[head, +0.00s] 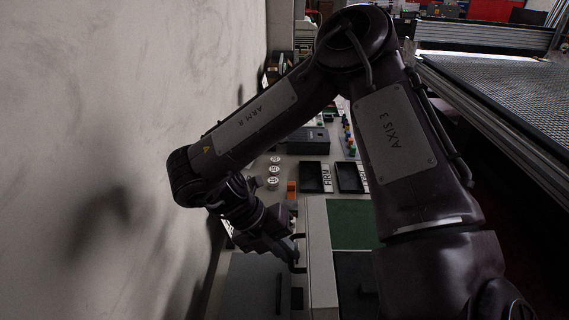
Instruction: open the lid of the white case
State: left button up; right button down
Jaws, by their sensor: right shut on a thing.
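The white case (319,245) shows as a narrow pale strip beside a green surface, below the middle of the head view. My arm hides part of the area around it, and I cannot tell the angle of its lid. My right gripper (293,258) is at the left edge of the case, shut on what looks like a dark handle (301,268) there. The fingertips are small and dark, so the exact grip is unclear. My left gripper is not in view.
A dark grey box (258,285) lies close left of the case. Green (350,224) and black surfaces lie to its right. Small black trays (316,177), a dark box (308,141) and white round pieces (273,170) stand beyond. A pale wall rises at left; a grid table (510,95) is at right.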

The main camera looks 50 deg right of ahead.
jog(key=shift+s+f, duration=0.15)
jog(key=c, duration=1.5)
grip_release()
jog(key=shift+d, duration=0.3)
jog(key=shift+a, duration=0.1)
